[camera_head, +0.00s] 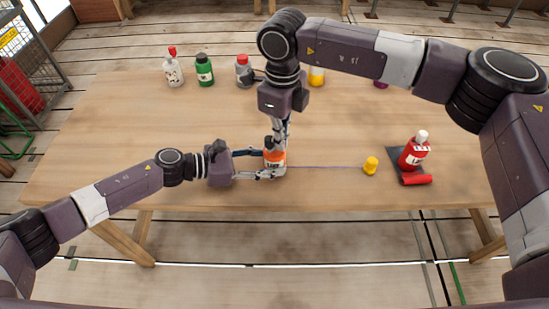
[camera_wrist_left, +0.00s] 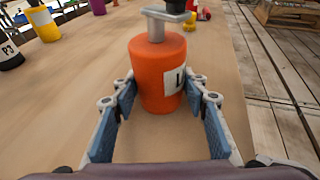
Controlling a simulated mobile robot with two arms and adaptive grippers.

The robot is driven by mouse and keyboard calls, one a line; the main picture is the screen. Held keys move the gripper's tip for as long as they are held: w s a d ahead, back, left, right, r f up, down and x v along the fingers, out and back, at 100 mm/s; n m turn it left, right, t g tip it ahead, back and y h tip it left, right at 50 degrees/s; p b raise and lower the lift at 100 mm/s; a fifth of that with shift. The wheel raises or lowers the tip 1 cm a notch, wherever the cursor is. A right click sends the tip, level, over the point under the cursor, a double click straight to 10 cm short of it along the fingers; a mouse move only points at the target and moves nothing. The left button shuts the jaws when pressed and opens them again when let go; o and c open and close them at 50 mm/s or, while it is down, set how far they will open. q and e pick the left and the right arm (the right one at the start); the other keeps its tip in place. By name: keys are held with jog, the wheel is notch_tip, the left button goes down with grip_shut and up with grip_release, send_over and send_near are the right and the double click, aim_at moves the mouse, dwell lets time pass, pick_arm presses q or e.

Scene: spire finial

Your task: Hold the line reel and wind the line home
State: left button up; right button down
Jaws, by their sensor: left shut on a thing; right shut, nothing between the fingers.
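The line reel (camera_head: 275,158) is an orange upright cylinder with a white label, standing on the table. In the left wrist view the reel (camera_wrist_left: 158,75) has a grey crank (camera_wrist_left: 163,15) on top with a dark knob (camera_wrist_left: 176,5). My left gripper (camera_head: 268,164) is shut on the reel from the left, one finger on each side. My right gripper (camera_head: 279,132) is shut and empty, pointing down just above the reel's top; whether it touches the crank is hard to tell. A thin dark line (camera_head: 325,167) runs from the reel right toward a small yellow weight-like piece (camera_head: 370,166).
A red bottle (camera_head: 414,152) stands on a dark mat (camera_head: 396,155) at the right, with a red cylinder (camera_head: 416,180) lying in front. A white bottle (camera_head: 173,71), a green bottle (camera_head: 204,70) and others line the back. The table (camera_head: 110,150) is clear at left.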

aim_at(267, 139)
jog(key=shift+s+a, duration=0.2)
jog(key=shift+a, duration=0.55)
dwell(0.5)
jog(key=shift+w+a, duration=0.1)
jog(key=shift+a, duration=0.5)
dwell(0.6)
jog(key=shift+w+a, duration=0.1)
jog(key=shift+a, duration=0.1)
jog(key=shift+w+a, duration=0.4)
jog(key=shift+w, duration=0.15)
dwell(0.6)
jog(key=shift+w+a, duration=0.15)
jog(key=shift+w, duration=0.35)
dwell(0.6)
jog(key=shift+w, duration=0.25)
jog(key=shift+a, duration=0.15)
notch_tip(267, 139, up, 7)
dwell(1.0)
dwell(0.5)
